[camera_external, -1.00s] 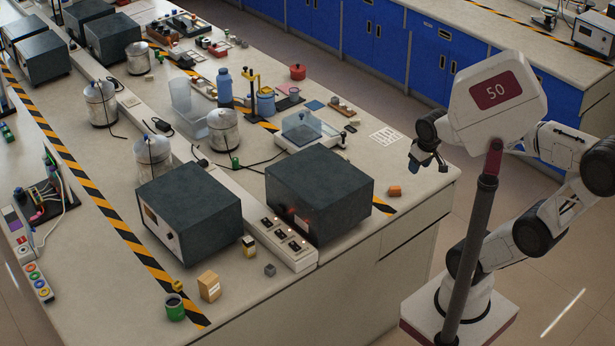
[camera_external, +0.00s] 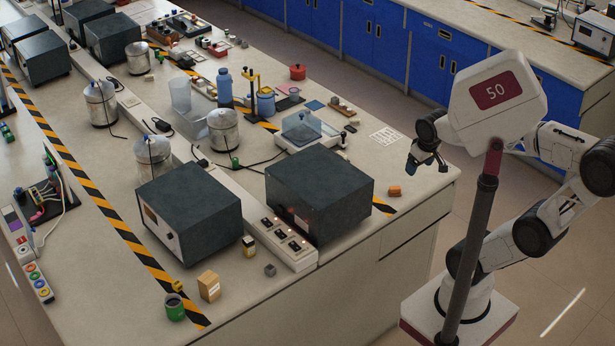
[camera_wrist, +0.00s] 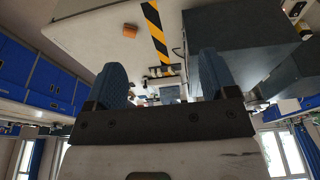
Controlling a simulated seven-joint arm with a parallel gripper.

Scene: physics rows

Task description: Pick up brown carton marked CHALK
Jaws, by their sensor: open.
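A small brown carton (camera_external: 209,286) with a white label stands upright on the near end of the bench, beside the striped tape; its lettering is too small to read. My gripper (camera_external: 427,165) is far from it, above the bench's right end. In the wrist view my gripper (camera_wrist: 162,82) shows two blue fingers spread apart with nothing between them. I cannot make out the carton in the wrist view.
A green can (camera_external: 175,307) and a yellow item (camera_external: 178,286) stand close to the carton. Two dark boxes (camera_external: 190,205) (camera_external: 320,190) and a socket strip (camera_external: 287,245) stand behind it. An orange block (camera_external: 394,191) lies near the right edge.

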